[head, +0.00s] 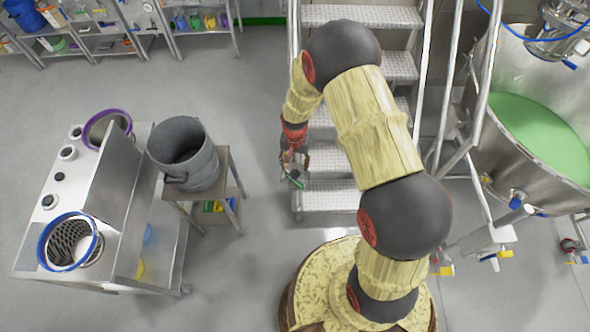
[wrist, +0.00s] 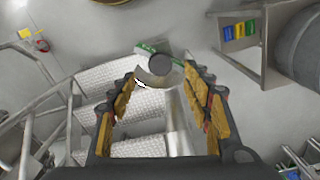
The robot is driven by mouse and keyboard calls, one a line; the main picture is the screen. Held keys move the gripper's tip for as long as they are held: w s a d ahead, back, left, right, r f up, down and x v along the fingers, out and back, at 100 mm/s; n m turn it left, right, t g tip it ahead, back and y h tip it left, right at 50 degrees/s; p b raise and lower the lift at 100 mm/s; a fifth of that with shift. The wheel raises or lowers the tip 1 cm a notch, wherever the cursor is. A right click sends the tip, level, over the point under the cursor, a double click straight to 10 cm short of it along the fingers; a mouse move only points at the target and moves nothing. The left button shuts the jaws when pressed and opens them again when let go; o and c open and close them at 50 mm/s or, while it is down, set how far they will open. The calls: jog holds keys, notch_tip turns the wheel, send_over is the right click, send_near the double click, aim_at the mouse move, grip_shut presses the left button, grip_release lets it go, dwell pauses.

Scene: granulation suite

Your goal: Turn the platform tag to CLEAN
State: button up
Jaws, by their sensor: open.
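The platform tag (head: 295,180) shows as a small green plate beside the stair rail, just below my gripper (head: 293,160) in the head view. In the wrist view the green tag (wrist: 147,47) lies at the far end of my open fingers (wrist: 160,78), partly behind a dark grey round cap (wrist: 160,64). A pale post (wrist: 178,125) runs between the fingers below the cap. The fingers stand apart on either side, with nothing seen clamped. I cannot read any lettering on the tag, and contact cannot be told.
Metal steps (head: 362,16) with handrails rise behind my arm. A steel vessel with green contents (head: 540,135) stands at right. A grey bucket (head: 182,150) sits on a small stand at left, next to a steel bench (head: 45,245). Floor between stand and steps is clear.

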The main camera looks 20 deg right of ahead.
aim_at(295, 173)
notch_tip(295, 173, down, 6)
jog(key=shift+f, duration=0.2)
jog(key=shift+c, duration=1.1)
jog(key=c, duration=0.9)
jog(key=shift+c, duration=0.2)
jog(key=shift+n, duration=0.4)
jog(key=n+b, duration=0.2)
jog(key=n, duration=0.1)
jog(key=shift+n, duration=0.3)
jog(key=shift+n+b, duration=0.65)
jog(key=shift+n, duration=1.25)
